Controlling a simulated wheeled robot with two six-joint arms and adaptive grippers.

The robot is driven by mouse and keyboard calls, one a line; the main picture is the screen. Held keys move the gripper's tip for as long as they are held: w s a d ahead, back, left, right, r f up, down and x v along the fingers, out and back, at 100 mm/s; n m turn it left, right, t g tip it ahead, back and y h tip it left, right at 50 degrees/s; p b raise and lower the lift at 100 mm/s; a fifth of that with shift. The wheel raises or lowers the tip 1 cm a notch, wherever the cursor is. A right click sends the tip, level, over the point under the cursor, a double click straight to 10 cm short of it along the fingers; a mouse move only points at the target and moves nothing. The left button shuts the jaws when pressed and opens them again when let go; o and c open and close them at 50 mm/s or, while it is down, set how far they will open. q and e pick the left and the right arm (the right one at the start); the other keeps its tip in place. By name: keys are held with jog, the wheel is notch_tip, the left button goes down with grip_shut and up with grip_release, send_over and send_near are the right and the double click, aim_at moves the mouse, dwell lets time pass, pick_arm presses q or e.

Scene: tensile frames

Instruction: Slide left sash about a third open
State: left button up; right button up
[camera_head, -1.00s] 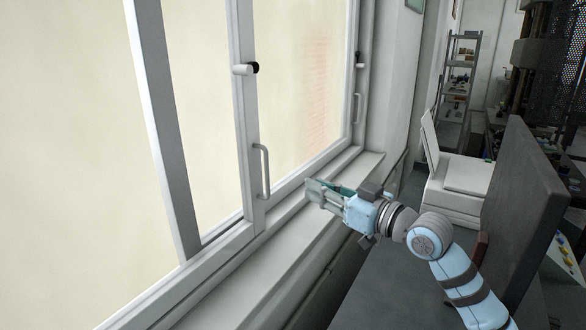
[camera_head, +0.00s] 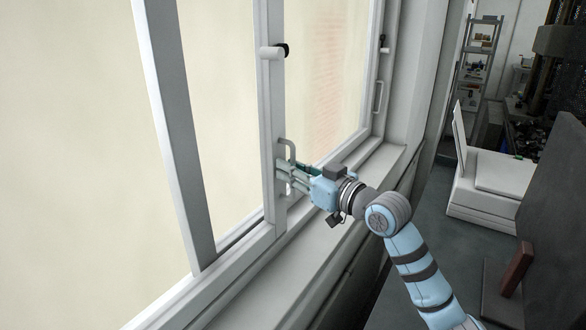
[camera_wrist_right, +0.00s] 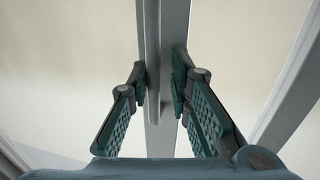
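The left sash (camera_head: 271,110) is a pale framed pane, and a slim upright handle (camera_head: 291,150) sits on its right-hand stile. My right gripper (camera_head: 284,178) is at the lower part of this handle, with its fingers pointing left toward the stile. In the right wrist view the two green-padded fingers (camera_wrist_right: 160,84) stand apart, one on each side of a pale upright bar (camera_wrist_right: 152,40). A gap shows between the fingertips; whether either touches the bar is unclear. Part of the handle is hidden by the fingers. My left gripper is out of view.
A pale sill (camera_head: 285,262) runs below the window. A second handle (camera_head: 378,97) is on the far frame. A white box-like device with a raised lid (camera_head: 492,185) and a dark upright panel (camera_head: 560,200) stand at right. A shelf rack (camera_head: 478,70) is behind.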

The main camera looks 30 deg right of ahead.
jog(key=shift+w+f, duration=0.1)
jog(key=shift+w, duration=0.05)
grip_shut()
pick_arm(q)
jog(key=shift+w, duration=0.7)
